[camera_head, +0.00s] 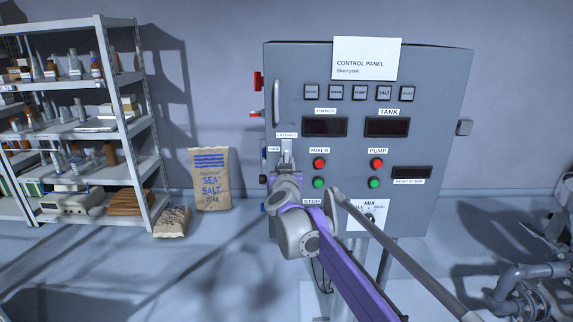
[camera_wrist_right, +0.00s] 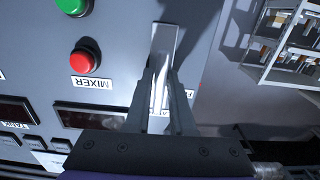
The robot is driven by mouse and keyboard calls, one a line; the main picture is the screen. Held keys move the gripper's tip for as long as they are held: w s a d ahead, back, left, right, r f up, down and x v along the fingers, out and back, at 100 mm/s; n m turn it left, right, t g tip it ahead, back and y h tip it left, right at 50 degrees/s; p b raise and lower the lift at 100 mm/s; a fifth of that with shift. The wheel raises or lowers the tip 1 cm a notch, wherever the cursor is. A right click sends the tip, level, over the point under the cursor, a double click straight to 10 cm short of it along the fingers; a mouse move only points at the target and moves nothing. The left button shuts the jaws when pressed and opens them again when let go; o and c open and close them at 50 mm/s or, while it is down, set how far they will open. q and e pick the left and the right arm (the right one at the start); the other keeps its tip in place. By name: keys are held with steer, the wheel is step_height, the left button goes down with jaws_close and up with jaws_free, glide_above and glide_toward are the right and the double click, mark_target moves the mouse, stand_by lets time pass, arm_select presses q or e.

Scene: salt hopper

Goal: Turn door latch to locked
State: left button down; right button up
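The door latch (camera_head: 287,151) is a pale metal piece near the left edge of the grey control panel. A LATCHED label (camera_head: 287,135) is above it and a FREE label (camera_head: 273,149) to its left. My right gripper (camera_head: 286,168) is at the latch, its fingers pointing at the panel. In the right wrist view the fingers (camera_wrist_right: 162,85) lie on both sides of the upright bright latch (camera_wrist_right: 165,42), with no clear gap. They look shut on it and hide part of it, so its exact angle is hard to read. My left gripper is not in view.
The panel (camera_head: 440,90) has red and green mixer buttons (camera_head: 319,173) just right of the latch, and pump buttons (camera_head: 376,173) beyond. A door handle (camera_head: 276,101) is above the latch. Shelving (camera_head: 130,130) and a sea salt sack (camera_head: 210,180) stand left. Pipes (camera_head: 520,280) lie lower right.

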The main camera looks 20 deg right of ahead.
steer(key=o, duration=0.3)
steer(key=v, duration=1)
steer(key=shift+s+a+b, duration=0.1)
steer(key=shift+s+b, duration=0.2)
steer(key=shift+s, duration=0.1)
steer(key=shift+s+r, duration=0.1)
